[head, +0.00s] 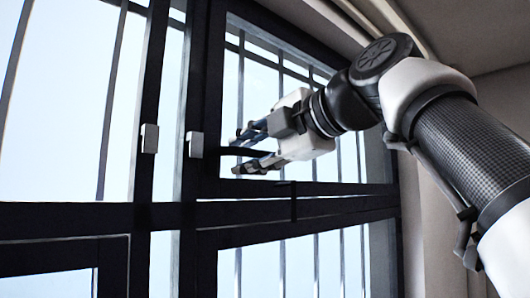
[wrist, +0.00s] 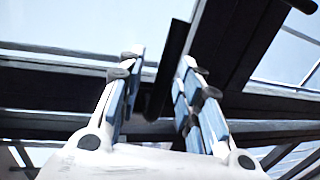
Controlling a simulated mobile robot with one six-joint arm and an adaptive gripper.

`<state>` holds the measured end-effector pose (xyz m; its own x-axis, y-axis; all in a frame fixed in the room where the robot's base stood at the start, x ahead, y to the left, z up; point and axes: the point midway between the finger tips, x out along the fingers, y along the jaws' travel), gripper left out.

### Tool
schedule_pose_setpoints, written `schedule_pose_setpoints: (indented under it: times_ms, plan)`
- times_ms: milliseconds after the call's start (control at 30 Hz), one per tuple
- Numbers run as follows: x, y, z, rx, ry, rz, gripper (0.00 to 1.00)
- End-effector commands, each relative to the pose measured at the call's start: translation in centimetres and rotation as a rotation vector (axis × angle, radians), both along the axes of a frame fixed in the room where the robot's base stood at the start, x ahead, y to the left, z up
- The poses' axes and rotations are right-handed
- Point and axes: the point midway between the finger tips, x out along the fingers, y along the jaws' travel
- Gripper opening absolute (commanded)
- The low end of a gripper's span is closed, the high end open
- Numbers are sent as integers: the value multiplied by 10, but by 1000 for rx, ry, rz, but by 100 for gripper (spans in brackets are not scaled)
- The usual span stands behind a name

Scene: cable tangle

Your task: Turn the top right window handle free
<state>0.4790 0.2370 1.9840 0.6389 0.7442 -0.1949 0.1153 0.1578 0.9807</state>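My gripper (head: 240,152) reaches left in front of the upper right window pane in the head view, with its two fingers apart. A dark bar (head: 246,151), which looks like the top right window handle, shows between the fingers and extends left toward the window frame. Part of the handle is hidden by the fingers in the head view.
The dark window frame (head: 205,90) has upright bars behind the glass. Two small light blocks, a left one (head: 149,138) and a right one (head: 195,144), sit on its uprights. A dark crossbar (head: 340,205) runs below my gripper. A wall (head: 440,215) stands at right.

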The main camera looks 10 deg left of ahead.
Motion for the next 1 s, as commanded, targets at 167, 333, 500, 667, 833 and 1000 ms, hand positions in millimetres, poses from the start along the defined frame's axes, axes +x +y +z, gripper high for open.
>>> schedule_pose_setpoints:
  times_ms: [167,333,500,667,833,1000]
  plan:
    - [-14,-17,6,1,-2,-5,32]
    - [-37,-46,12,1,-3,-8,32]
    - [-59,-71,19,1,-3,-8,32]
    - [-70,-84,22,0,-1,-4,32]
    - [-76,-88,23,0,-2,-1,32]
    - [-76,-88,23,0,-1,0,32]
